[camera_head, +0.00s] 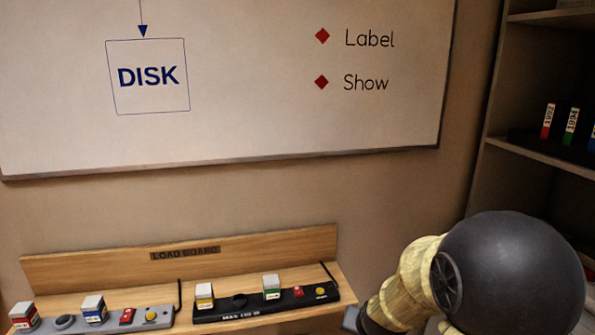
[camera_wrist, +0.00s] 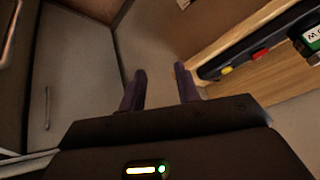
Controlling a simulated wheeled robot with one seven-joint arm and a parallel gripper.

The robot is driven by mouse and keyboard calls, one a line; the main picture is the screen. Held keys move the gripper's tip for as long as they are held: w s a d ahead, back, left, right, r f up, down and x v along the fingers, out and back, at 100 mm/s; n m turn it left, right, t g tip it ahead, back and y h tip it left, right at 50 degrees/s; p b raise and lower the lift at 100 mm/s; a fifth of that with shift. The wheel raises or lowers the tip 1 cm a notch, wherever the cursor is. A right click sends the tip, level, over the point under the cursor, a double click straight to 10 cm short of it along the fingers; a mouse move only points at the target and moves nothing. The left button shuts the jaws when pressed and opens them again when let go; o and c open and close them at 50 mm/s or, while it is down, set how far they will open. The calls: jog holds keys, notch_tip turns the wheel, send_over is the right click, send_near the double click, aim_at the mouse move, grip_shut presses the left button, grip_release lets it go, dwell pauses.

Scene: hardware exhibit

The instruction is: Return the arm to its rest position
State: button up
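My arm (camera_head: 420,275) shows at the lower right of the head view, with a large dark round joint (camera_head: 515,275) and a yellowish link, in front of the board's right end. My gripper (camera_wrist: 160,82) is in the wrist view, its two dark fingers apart with nothing held between them. Beyond the fingers are a bare wall or panel surface and the edge of the wooden board. The gripper's fingers cannot be made out in the head view.
The wooden load board (camera_head: 100,267) carries a grey power strip (camera_head: 75,325) at left and a black power strip (camera_head: 225,312) at right, both with coloured plugs. A whiteboard (camera_head: 240,100) hangs above. Shelves (camera_head: 540,155) stand at right. A grey cabinet (camera_wrist: 75,85) is left in the wrist view.

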jog(key=s+n+g, duration=0.4)
jog(key=s, duration=1.1)
notch_tip(320, 180, up, 17)
jog(key=p, duration=1.7)
jog(key=shift+d, duration=0.3)
jog(key=shift+f, duration=0.15)
jog(key=shift+s+a, duration=0.1)
